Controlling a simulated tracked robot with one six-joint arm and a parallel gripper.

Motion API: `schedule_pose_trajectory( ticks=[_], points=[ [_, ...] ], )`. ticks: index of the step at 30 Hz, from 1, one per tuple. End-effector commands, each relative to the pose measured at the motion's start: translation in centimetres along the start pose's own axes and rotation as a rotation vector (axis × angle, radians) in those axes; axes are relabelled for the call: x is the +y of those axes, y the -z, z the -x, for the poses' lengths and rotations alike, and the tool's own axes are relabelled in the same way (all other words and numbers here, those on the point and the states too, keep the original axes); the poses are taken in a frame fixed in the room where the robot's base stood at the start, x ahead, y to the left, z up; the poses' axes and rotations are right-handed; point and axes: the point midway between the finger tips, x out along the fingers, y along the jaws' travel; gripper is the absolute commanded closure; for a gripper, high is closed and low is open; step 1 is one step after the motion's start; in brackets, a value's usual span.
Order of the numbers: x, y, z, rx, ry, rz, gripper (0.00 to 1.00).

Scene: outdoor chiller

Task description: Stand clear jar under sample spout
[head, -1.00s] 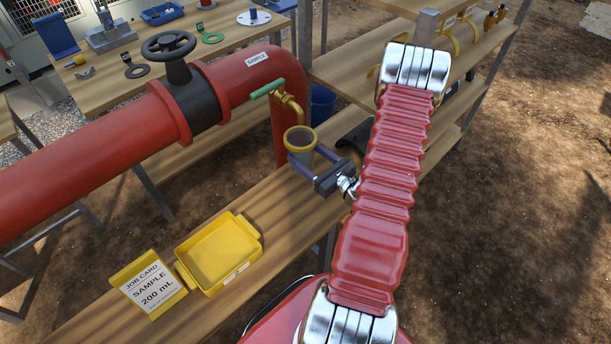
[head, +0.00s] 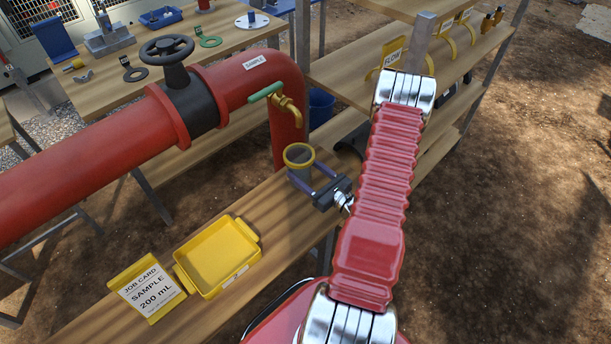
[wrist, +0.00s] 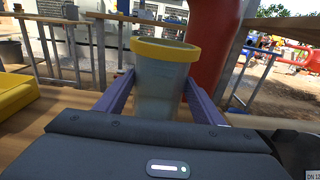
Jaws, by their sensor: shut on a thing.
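The clear jar (head: 299,163) has a yellow rim and stands upright between the fingers of my gripper (head: 309,184). In the wrist view the jar (wrist: 163,85) sits between both purple fingers, which press on its sides. My gripper is shut on it. The brass sample spout (head: 291,106) with its green handle (head: 266,92) comes off the red pipe, above and slightly left of the jar in the head view. The jar's base is at or close to the bench top; I cannot tell if it touches.
A yellow tray (head: 256,240) and a job card reading "SAMPLE 200 mL" (head: 147,288) are on the wooden bench (head: 100,318). The red pipe (head: 80,156) with a black valve wheel (head: 167,48) runs alongside. Shelves (head: 345,85) stand behind my arm.

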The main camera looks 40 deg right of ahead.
Motion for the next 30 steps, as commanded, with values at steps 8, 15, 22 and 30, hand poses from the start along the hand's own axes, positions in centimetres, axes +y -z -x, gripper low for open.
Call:
schedule_pose_trajectory(
  ticks=[8, 15, 22, 30],
  points=[
    [0.0, 2.6, 0.0, 0.001, 0.001, -0.002, 0.99],
    [0.0, 2.6, 0.0, 0.000, 0.001, -0.001, 0.99],
    [0.0, 2.8, 0.0, 0.000, 0.001, -0.001, 0.33],
    [0.0, 2.8, 0.0, 0.000, 0.001, -0.001, 0.18]
  ],
)
